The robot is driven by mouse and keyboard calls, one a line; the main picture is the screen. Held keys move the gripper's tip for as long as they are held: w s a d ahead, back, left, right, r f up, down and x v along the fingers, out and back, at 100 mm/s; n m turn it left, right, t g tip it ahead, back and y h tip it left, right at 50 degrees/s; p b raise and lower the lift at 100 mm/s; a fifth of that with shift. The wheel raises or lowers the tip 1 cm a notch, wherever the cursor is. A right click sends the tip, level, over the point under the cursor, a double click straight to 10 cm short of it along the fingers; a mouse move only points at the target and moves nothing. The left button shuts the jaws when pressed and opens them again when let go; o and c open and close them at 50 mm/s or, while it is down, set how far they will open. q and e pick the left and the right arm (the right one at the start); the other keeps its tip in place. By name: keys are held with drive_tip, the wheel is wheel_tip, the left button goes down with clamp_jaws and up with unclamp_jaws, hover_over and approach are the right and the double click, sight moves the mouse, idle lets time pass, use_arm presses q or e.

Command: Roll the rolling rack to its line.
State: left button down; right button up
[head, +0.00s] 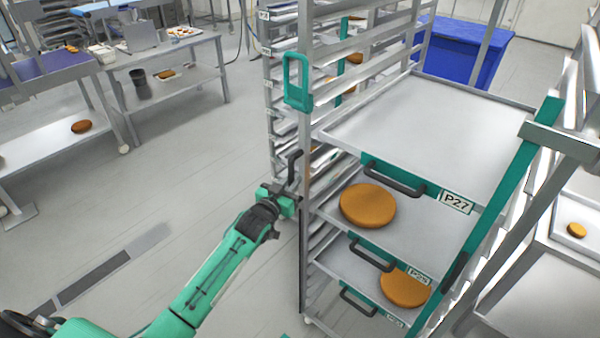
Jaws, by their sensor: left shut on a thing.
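The tall metal rolling rack (306,165) stands upright in the middle and right of the head view. Its trays carry round orange-brown cakes, one on the middle tray (368,205) and one on the lower tray (405,288). The upper tray labelled P27 (440,125) looks empty. My left gripper (287,199) is at the rack's near left post, shut on the black handle (294,166) there; its fingertips are partly hidden. My right gripper is not in view. A dark and light grey strip (95,277) lies on the floor at left; I cannot tell whether it is the line.
Metal tables (160,50) with trays and small items stand at upper left. A low shelf at left holds a brown round (82,126). A blue bin (455,50) stands behind the rack. Another metal frame (560,140) is close at right. The floor left of the rack is open.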

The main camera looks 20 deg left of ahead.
use_arm(q)
drive_tip(key=s+a+p, duration=0.2)
drive_tip(key=s+a, duration=0.1)
drive_tip(key=s, duration=0.6)
drive_tip(key=shift+s+a, duration=0.2)
drive_tip(key=shift+a, duration=0.05)
drive_tip(key=c, duration=1.5)
unclamp_jaws()
drive_tip(key=shift+o, duration=0.2)
drive_tip(key=shift+s+a, duration=0.1)
drive_tip(key=shift+s, duration=0.1)
